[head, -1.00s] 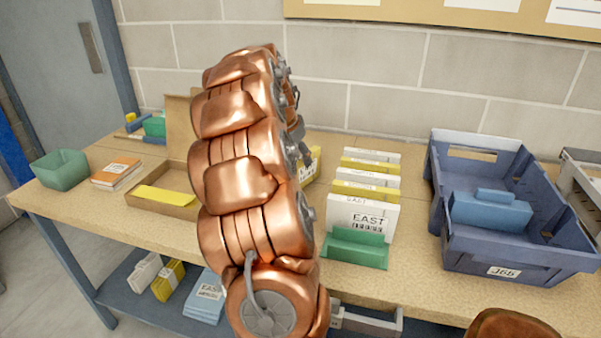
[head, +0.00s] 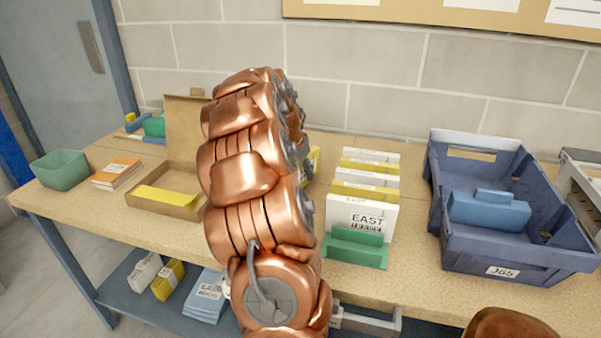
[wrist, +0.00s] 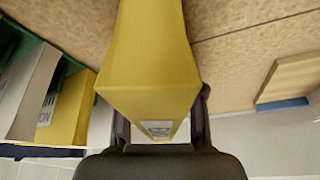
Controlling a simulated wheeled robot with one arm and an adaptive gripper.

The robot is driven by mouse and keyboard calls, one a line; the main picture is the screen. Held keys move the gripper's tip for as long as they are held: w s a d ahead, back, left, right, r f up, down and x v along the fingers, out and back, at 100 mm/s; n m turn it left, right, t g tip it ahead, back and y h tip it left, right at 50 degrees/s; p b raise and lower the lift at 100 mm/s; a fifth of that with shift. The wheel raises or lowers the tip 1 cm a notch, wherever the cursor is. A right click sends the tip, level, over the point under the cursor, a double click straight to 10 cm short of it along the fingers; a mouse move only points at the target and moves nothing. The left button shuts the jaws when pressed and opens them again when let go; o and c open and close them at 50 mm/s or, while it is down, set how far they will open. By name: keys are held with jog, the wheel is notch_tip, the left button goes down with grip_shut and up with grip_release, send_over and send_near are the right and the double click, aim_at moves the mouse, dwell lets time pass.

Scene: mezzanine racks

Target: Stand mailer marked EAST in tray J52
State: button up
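My gripper (wrist: 160,125) is shut on a yellow mailer (wrist: 150,60), with a finger on each side of it. The mailer has a small label that I cannot read. In the head view my arm hides the gripper, and a bit of yellow (head: 314,160) shows behind it. A white mailer marked EAST (head: 360,218) stands at the front of a row of white and yellow mailers, against a green holder (head: 355,250). A blue tray (head: 500,254) at the right has a label that looks like J65. It holds a blue block-like piece (head: 489,209).
An open cardboard box (head: 190,212) with a yellow mailer lies left of my arm. Blue mailers (head: 206,295) lie on the lower shelf. A grey tray (head: 588,175) stands at the right edge.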

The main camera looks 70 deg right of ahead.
grip_shut()
dwell(0.3)
